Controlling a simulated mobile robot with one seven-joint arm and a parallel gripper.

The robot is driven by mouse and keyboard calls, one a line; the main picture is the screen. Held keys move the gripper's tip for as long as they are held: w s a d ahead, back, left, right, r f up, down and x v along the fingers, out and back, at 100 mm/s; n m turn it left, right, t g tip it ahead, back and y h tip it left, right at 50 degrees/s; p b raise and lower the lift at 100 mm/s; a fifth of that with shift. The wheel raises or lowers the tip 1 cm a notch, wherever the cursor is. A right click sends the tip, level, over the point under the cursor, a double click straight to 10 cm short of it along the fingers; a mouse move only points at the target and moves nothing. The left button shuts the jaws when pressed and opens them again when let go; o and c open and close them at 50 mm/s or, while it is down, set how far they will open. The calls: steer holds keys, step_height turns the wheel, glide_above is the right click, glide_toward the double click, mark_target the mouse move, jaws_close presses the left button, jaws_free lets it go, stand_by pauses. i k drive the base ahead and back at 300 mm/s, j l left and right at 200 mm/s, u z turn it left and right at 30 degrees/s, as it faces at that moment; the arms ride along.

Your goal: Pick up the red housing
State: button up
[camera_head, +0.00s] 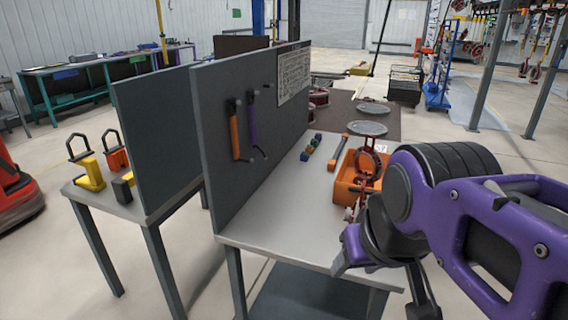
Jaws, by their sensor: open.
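A dark red, ring-shaped part (368,162), which looks like the red housing, stands upright at the orange bin (345,190) on the grey workbench. I cannot tell whether it is inside the bin or behind it. More dark red parts (318,97) sit farther back on the bench, partly hidden by the panel. My gripper (385,283) is at the bench's front right corner, in front of and below the ring-shaped part, and apart from it. It is open, and nothing shows between its fingers. My purple arm hides the bench's right side.
A tall grey panel (240,140) with orange and purple tools hanging on it walls the bench's left side. Small coloured blocks (311,146) and an orange-handled tool (338,153) lie behind the bin. The front left benchtop (270,225) is clear. A second table (110,200) stands left.

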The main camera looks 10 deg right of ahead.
mark_target(350, 213)
steer(key=i+j+z, duration=0.15)
steer(key=j, duration=0.2)
steer(key=i+j+z, duration=0.2)
steer(key=j, duration=0.15)
steer(key=j+z, duration=0.15)
steer(key=j, duration=0.2)
steer(key=i+j+z, duration=0.2)
steer(key=j, duration=0.15)
